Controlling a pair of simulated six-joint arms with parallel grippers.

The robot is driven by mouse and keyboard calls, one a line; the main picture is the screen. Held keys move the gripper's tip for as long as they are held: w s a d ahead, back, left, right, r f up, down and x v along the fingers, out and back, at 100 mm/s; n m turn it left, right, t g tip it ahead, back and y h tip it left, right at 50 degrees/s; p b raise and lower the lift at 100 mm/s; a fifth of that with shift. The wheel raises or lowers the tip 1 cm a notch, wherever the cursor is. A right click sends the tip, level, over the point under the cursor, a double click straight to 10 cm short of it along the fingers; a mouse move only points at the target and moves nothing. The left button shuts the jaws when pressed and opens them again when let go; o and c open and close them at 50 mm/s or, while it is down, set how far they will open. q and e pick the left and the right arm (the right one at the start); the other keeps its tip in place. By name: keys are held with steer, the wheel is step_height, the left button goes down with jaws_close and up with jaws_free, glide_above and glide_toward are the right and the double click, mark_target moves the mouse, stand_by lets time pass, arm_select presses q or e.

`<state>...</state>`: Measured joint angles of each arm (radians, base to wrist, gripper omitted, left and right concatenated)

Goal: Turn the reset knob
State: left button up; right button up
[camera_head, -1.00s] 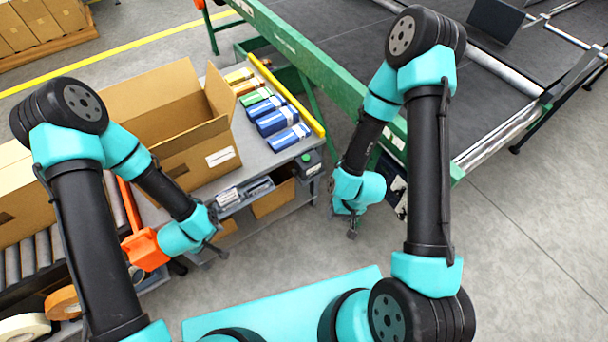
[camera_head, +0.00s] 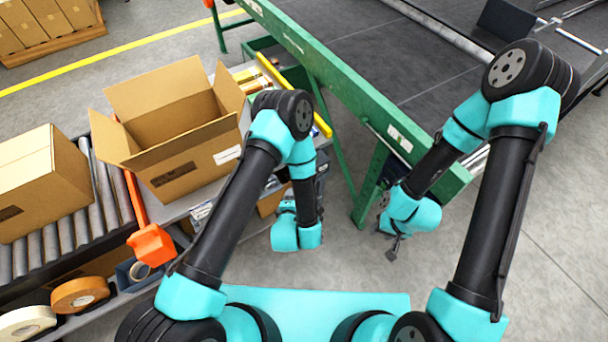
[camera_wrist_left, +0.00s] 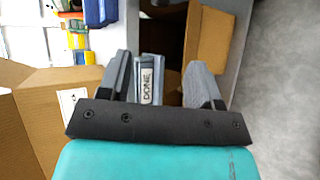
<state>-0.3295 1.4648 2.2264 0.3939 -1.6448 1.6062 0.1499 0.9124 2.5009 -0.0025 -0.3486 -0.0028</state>
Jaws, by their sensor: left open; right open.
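I cannot make out the reset knob in either current view. A dark panel (camera_head: 394,170) shows on the green conveyor's (camera_head: 325,70) near end in the head view, partly behind my right arm. My right gripper (camera_head: 393,250) points down in front of that end, clear of the frame; its jaws are open, with nothing seen in them. My left gripper's fingers are hidden behind its wrist in the head view. In the left wrist view my left gripper (camera_wrist_left: 161,82) is open and empty, above a grey tray labelled DONE (camera_wrist_left: 147,85); contact cannot be told.
An open carton (camera_head: 185,165) stands on the bench left of my left arm. A roller conveyor (camera_head: 68,230) carries another carton (camera_head: 40,185). Bare floor (camera_head: 540,220) lies to the right.

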arm_select(q)
steer(key=x, duration=1.7)
steer(key=shift+w+f, duration=0.15)
steer(key=shift+w, duration=0.05)
steer(key=shift+d, duration=0.1)
steer(key=shift+c, duration=0.3)
steer(key=c, duration=0.8)
